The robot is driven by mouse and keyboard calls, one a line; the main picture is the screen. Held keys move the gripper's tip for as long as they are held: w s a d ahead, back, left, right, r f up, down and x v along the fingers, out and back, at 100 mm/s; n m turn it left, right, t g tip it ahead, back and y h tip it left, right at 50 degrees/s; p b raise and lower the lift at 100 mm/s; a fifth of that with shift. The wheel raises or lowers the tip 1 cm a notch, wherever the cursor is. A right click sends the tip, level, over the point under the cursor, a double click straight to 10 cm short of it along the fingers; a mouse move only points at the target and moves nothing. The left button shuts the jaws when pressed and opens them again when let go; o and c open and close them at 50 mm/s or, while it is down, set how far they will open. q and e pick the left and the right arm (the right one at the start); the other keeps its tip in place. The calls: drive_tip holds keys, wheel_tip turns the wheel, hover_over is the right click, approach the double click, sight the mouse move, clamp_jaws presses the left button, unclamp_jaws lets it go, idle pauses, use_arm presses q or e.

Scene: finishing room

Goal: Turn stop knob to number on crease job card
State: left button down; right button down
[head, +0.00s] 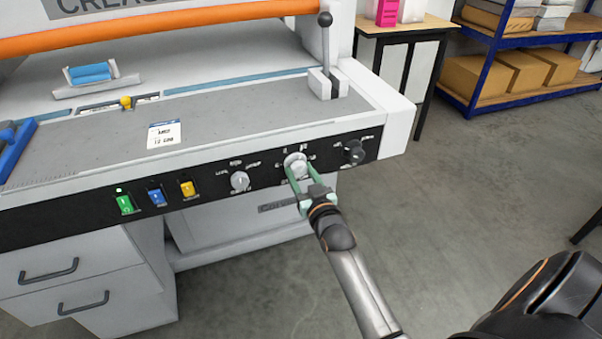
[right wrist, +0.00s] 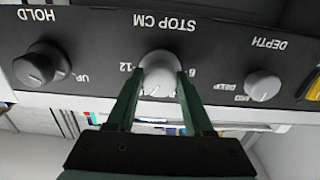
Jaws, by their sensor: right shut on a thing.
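The stop knob (head: 296,164) is a light grey knob on the machine's black front panel, between two other knobs. In the right wrist view the stop knob (right wrist: 158,78) sits by the label "STOP CM", with 12 and 6 readable beside it. My right gripper (head: 304,180) has its green fingers closed on both sides of it; the fingers also show in the right wrist view (right wrist: 160,95). The job card (head: 164,135) is a small white card with a blue top lying on the grey bed; its print is too small to read surely. My left gripper is not in view.
A depth knob (head: 239,180) is left of the stop knob and a dark hold knob (head: 354,152) is right of it. Green (head: 125,204), blue (head: 156,196) and yellow (head: 188,188) switches are further left. A lever (head: 325,45) stands on the bed's right end.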

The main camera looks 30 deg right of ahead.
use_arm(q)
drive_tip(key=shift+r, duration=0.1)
use_arm(e)
drive_tip(key=shift+r+m+p, duration=0.2)
drive_tip(key=shift+m+p, duration=0.7)
drive_tip(key=shift+m, duration=0.2)
drive_tip(key=shift+m+p, duration=0.5)
drive_tip(key=shift+m, duration=0.3)
drive_tip(key=shift+w+m+p, duration=0.1)
drive_tip(key=shift+m+p, duration=0.3)
drive_tip(key=shift+m, duration=0.5)
drive_tip(key=m, duration=0.2)
drive_tip(key=shift+m+p, duration=0.3)
drive_tip(key=shift+p, duration=0.1)
drive_tip(key=shift+m, duration=1)
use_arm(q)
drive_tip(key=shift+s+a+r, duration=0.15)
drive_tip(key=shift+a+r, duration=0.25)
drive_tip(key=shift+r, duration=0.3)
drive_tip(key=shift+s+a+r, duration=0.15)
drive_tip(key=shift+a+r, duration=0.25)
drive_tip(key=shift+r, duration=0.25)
use_arm(e)
drive_tip(key=shift+m, duration=0.7)
